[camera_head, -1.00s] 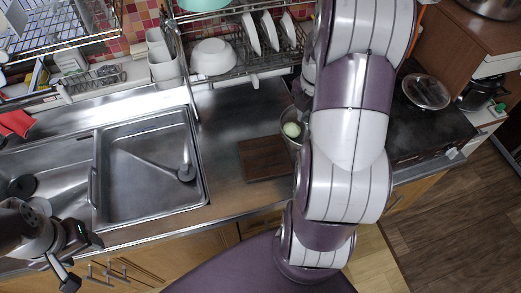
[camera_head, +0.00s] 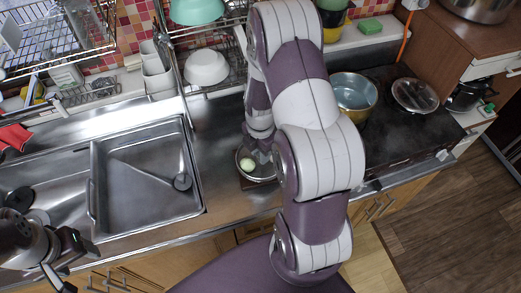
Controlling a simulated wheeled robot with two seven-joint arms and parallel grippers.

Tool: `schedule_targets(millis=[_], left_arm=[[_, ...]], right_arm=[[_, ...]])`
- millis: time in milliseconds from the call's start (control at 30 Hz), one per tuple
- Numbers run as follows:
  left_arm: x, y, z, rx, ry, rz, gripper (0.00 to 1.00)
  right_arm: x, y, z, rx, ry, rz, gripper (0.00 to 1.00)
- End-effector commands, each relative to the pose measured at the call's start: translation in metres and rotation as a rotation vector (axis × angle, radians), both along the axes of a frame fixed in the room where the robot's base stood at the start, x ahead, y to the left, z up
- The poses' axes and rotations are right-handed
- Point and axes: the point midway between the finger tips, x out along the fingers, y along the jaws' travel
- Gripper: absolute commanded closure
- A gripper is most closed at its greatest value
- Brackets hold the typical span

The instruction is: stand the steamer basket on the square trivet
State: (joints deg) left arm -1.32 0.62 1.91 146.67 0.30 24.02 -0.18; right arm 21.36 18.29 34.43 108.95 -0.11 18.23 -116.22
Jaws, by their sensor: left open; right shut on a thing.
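The steamer basket (camera_head: 268,175) is a round metal vessel with a pale green round thing (camera_head: 247,164) inside. It is over the dark brown square trivet (camera_head: 248,184), which shows only as a strip below the basket. I cannot tell whether the basket touches the trivet or hangs just above it. My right gripper (camera_head: 262,156) is shut on the basket's right side, and my arm partly hides it. My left gripper (camera_head: 66,264) is open and empty at the lower left, in front of the counter edge, far from the basket.
A sink (camera_head: 150,170) lies left of the trivet. A pot (camera_head: 354,92) and a glass lid (camera_head: 415,95) are on the dark stove at right. A dish rack with a white bowl (camera_head: 206,67) stands behind. Some steel counter is clear between sink and trivet.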

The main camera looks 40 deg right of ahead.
Motion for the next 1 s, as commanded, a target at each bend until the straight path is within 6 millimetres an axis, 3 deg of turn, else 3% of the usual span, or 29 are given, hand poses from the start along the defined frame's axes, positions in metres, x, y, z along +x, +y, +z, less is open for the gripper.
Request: schedule_targets(millis=[167, 200, 233, 267, 500, 633, 1000], left_arm=[[0.0, 0.0, -0.003, 0.0, 0.0, 0.0, 0.38], [0.0, 0.0, -0.002, 0.0, 0.0, 0.0, 0.38], [0.0, 0.0, -0.002, 0.0, 0.0, 0.0, 0.38], [0.0, 0.0, -0.002, 0.0, 0.0, 0.0, 0.38], [0.0, 0.0, -0.002, 0.0, 0.0, 0.0, 0.38], [0.0, 0.0, -0.002, 0.0, 0.0, 0.0, 0.38], [0.0, 0.0, -0.011, 0.0, 0.0, 0.0, 0.38]], right_arm=[[0.0, 0.0, -0.004, 0.0, 0.0, 0.0, 1.0], [0.0, 0.0, -0.003, 0.0, 0.0, 0.0, 0.59], [0.0, 0.0, -0.003, 0.0, 0.0, 0.0, 0.49], [0.0, 0.0, -0.003, 0.0, 0.0, 0.0, 0.46], [0.0, 0.0, -0.002, 0.0, 0.0, 0.0, 0.46], [0.001, -0.001, 0.009, -0.002, -0.003, 0.0, 0.46], [0.001, 0.0, 0.1, -0.002, -0.004, 0.0, 0.46]])
